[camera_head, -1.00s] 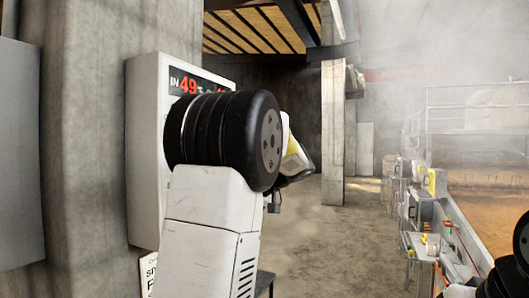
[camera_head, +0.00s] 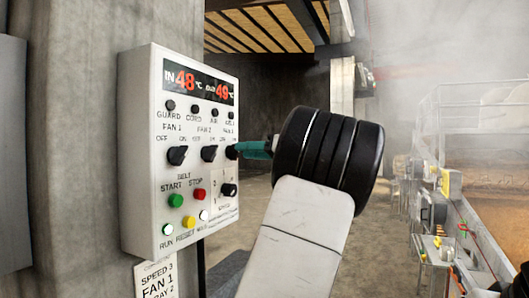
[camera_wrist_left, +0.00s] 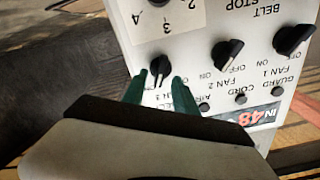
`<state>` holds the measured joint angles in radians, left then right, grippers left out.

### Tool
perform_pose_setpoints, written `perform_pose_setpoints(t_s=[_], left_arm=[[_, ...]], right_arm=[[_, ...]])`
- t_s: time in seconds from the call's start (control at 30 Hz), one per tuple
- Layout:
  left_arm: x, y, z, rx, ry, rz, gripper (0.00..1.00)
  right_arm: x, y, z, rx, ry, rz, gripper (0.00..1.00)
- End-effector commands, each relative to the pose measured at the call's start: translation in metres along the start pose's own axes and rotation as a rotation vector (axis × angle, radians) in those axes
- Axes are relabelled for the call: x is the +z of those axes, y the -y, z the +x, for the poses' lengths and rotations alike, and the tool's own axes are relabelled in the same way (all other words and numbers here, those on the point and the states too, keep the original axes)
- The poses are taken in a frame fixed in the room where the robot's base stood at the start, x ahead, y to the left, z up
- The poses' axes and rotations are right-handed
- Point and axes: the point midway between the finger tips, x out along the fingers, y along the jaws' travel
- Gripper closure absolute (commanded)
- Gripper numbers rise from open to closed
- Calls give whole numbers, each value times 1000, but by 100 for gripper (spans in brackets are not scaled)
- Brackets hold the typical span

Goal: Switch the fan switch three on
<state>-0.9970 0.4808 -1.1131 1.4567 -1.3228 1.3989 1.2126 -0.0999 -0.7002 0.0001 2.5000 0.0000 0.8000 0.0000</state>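A white control panel (camera_head: 148,150) stands at the left with three black fan knobs in a row. The fan 1 knob (camera_head: 177,155) and fan 2 knob (camera_head: 209,153) are clear. The fan 3 knob (camera_head: 232,152) is at the row's right end, partly hidden at my left gripper's tips. In the left wrist view, where the panel looks upside down, the fan 3 knob (camera_wrist_left: 160,68) is between the parted green fingertips of my left gripper (camera_wrist_left: 160,88). Gaps show beside the knob; contact is unclear. The left gripper (camera_head: 256,149) points left at the panel. My right gripper is not in view.
Below the fan knobs are a green start button (camera_head: 176,200), a red stop button (camera_head: 199,195) and a speed knob (camera_head: 228,190). A display (camera_head: 198,82) reads 48 and 49. Steam and a railed grain bed lie at the right.

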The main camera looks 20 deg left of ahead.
Motion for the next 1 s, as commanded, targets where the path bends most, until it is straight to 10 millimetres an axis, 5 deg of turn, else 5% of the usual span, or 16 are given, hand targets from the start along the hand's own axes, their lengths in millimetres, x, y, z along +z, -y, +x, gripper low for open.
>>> perform_pose_setpoints(t_s=[0.43,0.63,1.0], left_arm=[[0,0,18,1,1,1,65],[0,0,17,1,1,1,100],[1,-1,17,3,1,117,100]], right_arm=[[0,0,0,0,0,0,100],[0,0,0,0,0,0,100],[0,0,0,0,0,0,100]])
